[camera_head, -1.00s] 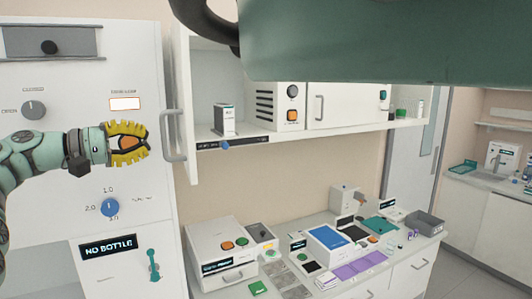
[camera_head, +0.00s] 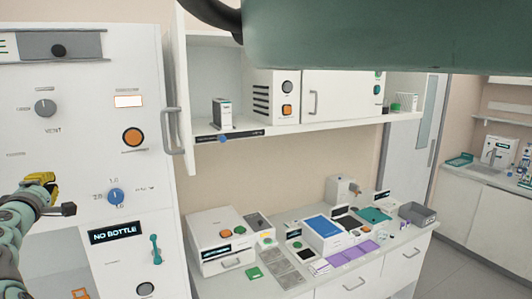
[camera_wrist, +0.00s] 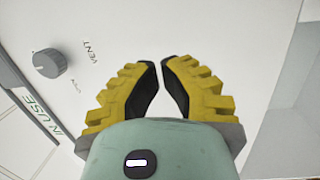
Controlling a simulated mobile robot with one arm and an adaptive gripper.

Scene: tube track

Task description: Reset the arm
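My gripper (camera_head: 42,181) is at the lower left of the head view, in front of the white cabinet (camera_head: 85,150). The wrist view shows its two yellow fingers with black pads (camera_wrist: 161,80). Their tips are a little apart with nothing between them. The gripper points toward the cabinet front and appears clear of it. My green arm comes in from the left edge. A grey knob (camera_wrist: 49,63) with the word VENT near it is beside the fingers in the wrist view.
The cabinet front carries an orange button (camera_head: 133,137), a blue dial (camera_head: 115,197), a NO BOTTLE display (camera_head: 114,232) and a teal lever (camera_head: 156,249). A counter (camera_head: 290,292) with several devices stands to the right, below a shelf (camera_head: 340,123).

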